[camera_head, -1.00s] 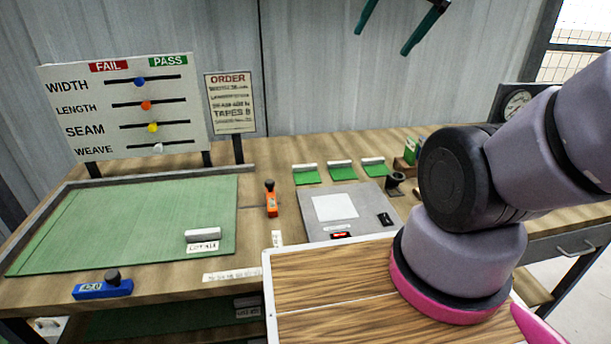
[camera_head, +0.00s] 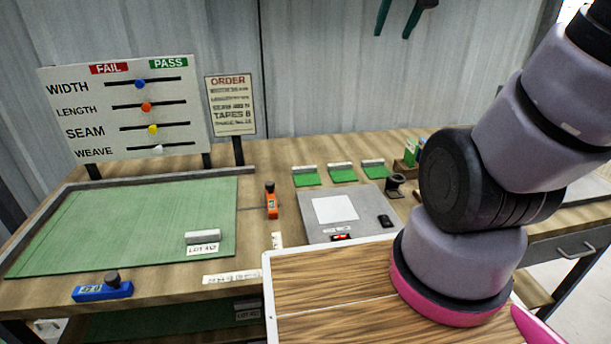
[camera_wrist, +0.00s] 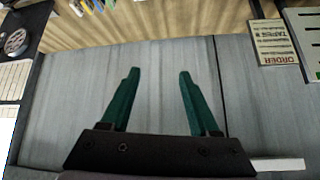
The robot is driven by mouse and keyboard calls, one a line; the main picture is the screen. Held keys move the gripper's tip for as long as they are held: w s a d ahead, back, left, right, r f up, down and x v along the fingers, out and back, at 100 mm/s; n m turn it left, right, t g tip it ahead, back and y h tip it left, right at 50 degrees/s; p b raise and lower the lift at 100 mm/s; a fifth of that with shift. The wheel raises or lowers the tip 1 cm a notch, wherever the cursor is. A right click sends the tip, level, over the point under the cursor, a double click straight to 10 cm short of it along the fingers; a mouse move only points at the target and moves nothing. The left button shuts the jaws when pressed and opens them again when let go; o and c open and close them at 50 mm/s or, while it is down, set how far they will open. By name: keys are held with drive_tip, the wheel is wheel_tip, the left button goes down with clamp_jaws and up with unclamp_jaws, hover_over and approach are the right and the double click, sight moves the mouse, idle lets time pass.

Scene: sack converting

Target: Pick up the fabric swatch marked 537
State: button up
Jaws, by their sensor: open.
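Three small green fabric swatches with pale strips along their back edges lie in a row near the back of the bench: left swatch (camera_head: 306,179), middle swatch (camera_head: 343,175) and right swatch (camera_head: 376,172). I cannot read a number on any of them, so I cannot tell which is 537. My gripper (camera_head: 392,33) shows its dark green fingers at the top of the head view, in front of the wall and high above the bench. In the wrist view my gripper (camera_wrist: 157,72) is open and empty, facing the grey wall.
A grey scale with a white plate (camera_head: 335,208) sits in front of the swatches. A small black cup (camera_head: 395,183) stands right of it. An orange-handled tool (camera_head: 271,200), a green mat (camera_head: 130,225), a blue tool (camera_head: 102,291) and the order sign (camera_head: 231,105) are to the left.

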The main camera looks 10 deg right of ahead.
drive_tip(key=w+d+f+n+t, duration=0.1)
drive_tip(key=w+d+f+n, duration=0.15)
drive_tip(key=w, duration=0.65)
drive_tip(key=w+d+f+n+t, duration=0.1)
drive_tip(key=w+d+f+n, duration=0.15)
drive_tip(key=w, duration=0.65)
drive_tip(key=w+a+f+n+y, duration=0.1)
drive_tip(key=w+f+n+y, duration=0.1)
drive_tip(key=w+f+n, duration=0.5)
drive_tip(key=n+g+y, duration=0.6)
drive_tip(key=g+y, duration=0.2)
drive_tip(key=y, duration=0.3)
approach(308, 167)
drive_tip(key=shift+w+a+f+n, duration=0.15)
drive_tip(key=shift+a+f, duration=0.1)
drive_tip(key=shift+a, duration=0.35)
drive_tip(key=shift+s+a+f+n, duration=0.15)
drive_tip(key=shift+a+f, duration=0.1)
drive_tip(key=shift+a, duration=0.35)
drive_tip(key=shift+w+x, duration=0.1)
drive_tip(key=shift+x, duration=1.45)
drive_tip(key=shift+w+x, duration=0.15)
drive_tip(key=shift+x, duration=1.45)
drive_tip(key=shift+d+f, duration=0.1)
clamp_jaws()
